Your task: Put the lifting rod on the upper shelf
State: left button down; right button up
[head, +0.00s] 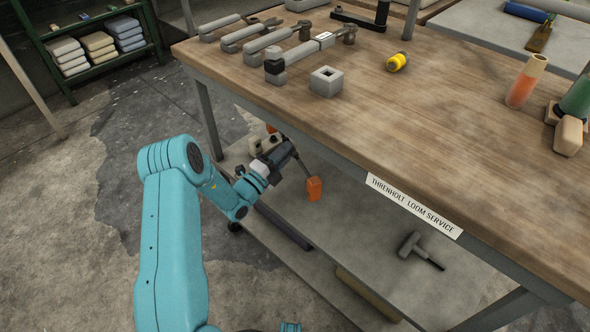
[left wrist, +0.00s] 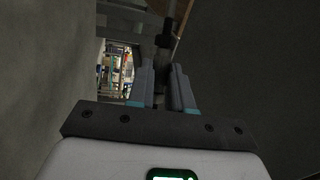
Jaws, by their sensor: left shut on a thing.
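My left gripper (head: 285,154) is at the front edge of the bench, just below the level of its top. It is shut on a thin dark rod (head: 301,165), which I take to be the lifting rod. The rod is tilted, with an orange block-like end (head: 314,188) at its lower right. In the left wrist view the dark rod (left wrist: 165,35) rises from between the nearly closed fingers (left wrist: 166,88). The bench has a wooden top (head: 440,125) and a grey lower shelf (head: 350,232).
Several grey tools and a square block (head: 326,81) lie on the bench top's back left. A yellow object (head: 397,62) and an orange-ended cylinder (head: 525,80) are farther right. A hammer (head: 415,246) lies on the lower shelf. The bench top's middle is clear.

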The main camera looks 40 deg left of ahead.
pick_arm(q)
notch_tip(320, 180, down, 4)
jog(key=shift+r+b, duration=0.1)
jog(key=shift+b, duration=0.65)
jog(key=c, duration=1)
grip_release()
jog(key=shift+c, duration=0.2)
jog(key=shift+s, duration=0.2)
jog(key=p+v, duration=0.2)
jog(key=v, duration=0.9)
jog(key=shift+s, duration=0.3)
jog(key=shift+s, duration=0.1)
